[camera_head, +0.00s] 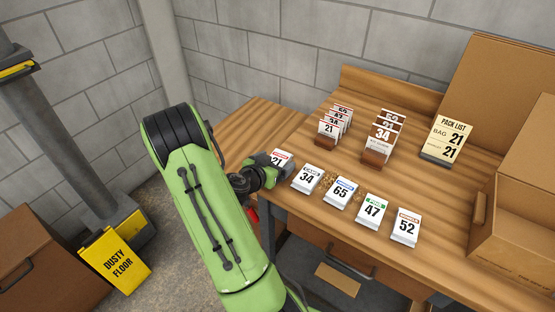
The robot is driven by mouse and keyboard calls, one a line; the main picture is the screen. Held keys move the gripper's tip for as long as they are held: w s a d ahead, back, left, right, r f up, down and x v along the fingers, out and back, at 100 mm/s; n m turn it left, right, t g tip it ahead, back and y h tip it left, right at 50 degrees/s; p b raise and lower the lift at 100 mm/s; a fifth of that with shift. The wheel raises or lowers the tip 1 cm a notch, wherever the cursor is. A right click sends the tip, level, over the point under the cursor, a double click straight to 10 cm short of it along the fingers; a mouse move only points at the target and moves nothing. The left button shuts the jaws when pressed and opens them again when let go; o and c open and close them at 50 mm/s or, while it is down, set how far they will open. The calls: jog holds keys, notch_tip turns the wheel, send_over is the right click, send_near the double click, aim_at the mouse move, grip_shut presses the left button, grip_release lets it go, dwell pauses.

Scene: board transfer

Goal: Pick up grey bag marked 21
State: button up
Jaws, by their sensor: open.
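The bag marked 21 (281,159) lies at the left end of a row near the front edge of the wooden table. Its label is white with a red band at the top; its lower part is hidden behind my gripper. My gripper (268,172) is right at this bag, low over the table's left front corner, with its jaws open. The fingertips are small and partly hidden, so I cannot tell whether they touch the bag or stand around it.
Bags marked 34 (308,179), 65 (342,192), 47 (371,210) and 52 (406,227) continue the row rightward. Behind stand two card racks (327,141) (376,156) and a pack list sign (446,139) reading bag 21. A cardboard box (515,230) fills the right side.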

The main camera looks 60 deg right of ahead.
jog(key=shift+d+f, duration=0.1)
jog(key=shift+d, duration=0.2)
jog(key=shift+a, duration=0.15)
jog(key=c, duration=1.2)
jog(key=shift+c, duration=0.2)
